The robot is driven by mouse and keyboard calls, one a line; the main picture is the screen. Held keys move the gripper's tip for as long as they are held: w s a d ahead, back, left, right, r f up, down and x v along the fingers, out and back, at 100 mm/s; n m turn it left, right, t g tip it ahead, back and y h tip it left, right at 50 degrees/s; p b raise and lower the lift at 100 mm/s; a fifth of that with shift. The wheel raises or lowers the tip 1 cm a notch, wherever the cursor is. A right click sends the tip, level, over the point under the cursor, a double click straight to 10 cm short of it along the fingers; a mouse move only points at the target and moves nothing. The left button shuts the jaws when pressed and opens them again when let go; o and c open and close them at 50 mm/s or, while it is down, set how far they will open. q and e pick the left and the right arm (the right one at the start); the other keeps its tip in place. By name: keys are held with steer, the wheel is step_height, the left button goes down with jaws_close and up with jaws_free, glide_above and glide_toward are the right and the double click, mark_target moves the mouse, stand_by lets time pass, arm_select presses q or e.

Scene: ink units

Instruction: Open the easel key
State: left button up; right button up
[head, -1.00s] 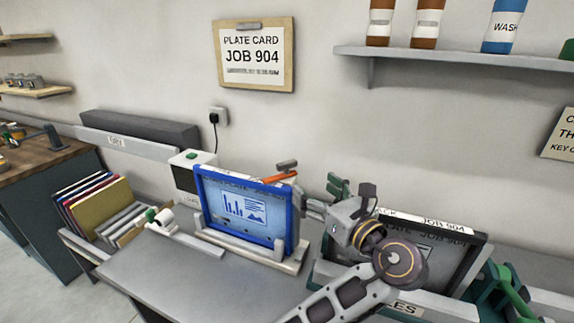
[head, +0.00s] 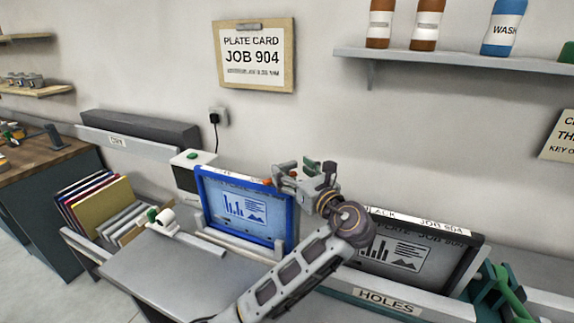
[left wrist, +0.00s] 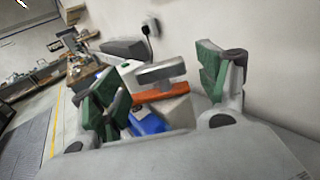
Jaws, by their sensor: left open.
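A blue-framed plate (head: 243,208) stands upright in a light easel holder on the bench. The easel key, an orange piece with a grey bar handle, is at its top right corner; in the head view my gripper partly covers it. In the left wrist view the orange part (left wrist: 158,92) and grey handle (left wrist: 160,72) lie between my fingers. My left gripper (head: 299,170), with green finger pads, is open around the key's handle, with visible gaps on both sides in the left wrist view (left wrist: 158,78). My right gripper is not seen.
A black-framed plate (head: 462,257) stands to the right, behind a rail labelled HOLES, partly hidden by my left arm. A green device (head: 497,283) is at the lower right. Folders (head: 97,206) stand at left.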

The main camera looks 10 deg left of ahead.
mark_target(289, 167)
arm_select(q)
steer(key=shift+x, duration=1.65)
steer(key=c, duration=1.5)
steer(key=shift+o, duration=0.2)
